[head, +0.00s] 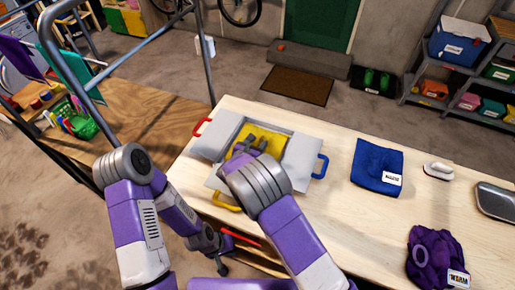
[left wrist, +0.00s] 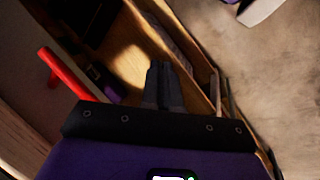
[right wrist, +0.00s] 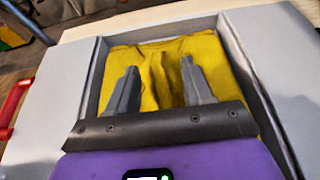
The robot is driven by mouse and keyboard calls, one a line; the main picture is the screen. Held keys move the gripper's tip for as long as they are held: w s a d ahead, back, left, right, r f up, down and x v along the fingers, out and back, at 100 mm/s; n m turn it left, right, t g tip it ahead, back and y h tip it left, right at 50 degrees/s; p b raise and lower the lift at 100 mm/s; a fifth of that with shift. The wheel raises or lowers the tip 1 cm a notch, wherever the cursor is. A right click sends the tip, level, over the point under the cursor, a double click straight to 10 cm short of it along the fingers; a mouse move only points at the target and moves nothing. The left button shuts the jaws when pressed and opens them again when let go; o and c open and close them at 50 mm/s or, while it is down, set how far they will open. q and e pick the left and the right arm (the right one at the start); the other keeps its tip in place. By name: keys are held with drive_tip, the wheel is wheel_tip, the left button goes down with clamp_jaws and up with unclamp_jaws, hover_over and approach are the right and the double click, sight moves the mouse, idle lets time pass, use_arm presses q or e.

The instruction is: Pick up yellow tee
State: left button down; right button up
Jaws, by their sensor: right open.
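The yellow tee (right wrist: 160,50) lies inside the recess of a grey folding board (right wrist: 275,55) in the right wrist view. In the head view the tee (head: 274,146) is partly covered by my right arm. My right gripper (right wrist: 160,64) is open over the tee, its two fingers apart with a raised fold of yellow cloth between them. Whether the fingertips touch the cloth I cannot tell. In the head view my right gripper (head: 252,142) points into the board. My left gripper (left wrist: 160,64) has its fingers together and empty, low by the table's front, beside a wooden drawer or shelf.
The board has red (head: 202,127), blue (head: 320,166) and yellow (head: 226,202) handles. A folded blue cloth (head: 374,162), a white iron-like item (head: 438,171) and a purple garment (head: 432,252) lie to the right on the pale table. Bare tabletop (head: 360,220) lies between them.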

drive_tip(key=shift+w, duration=0.1)
drive_tip(key=shift+c, duration=0.3)
clamp_jaws()
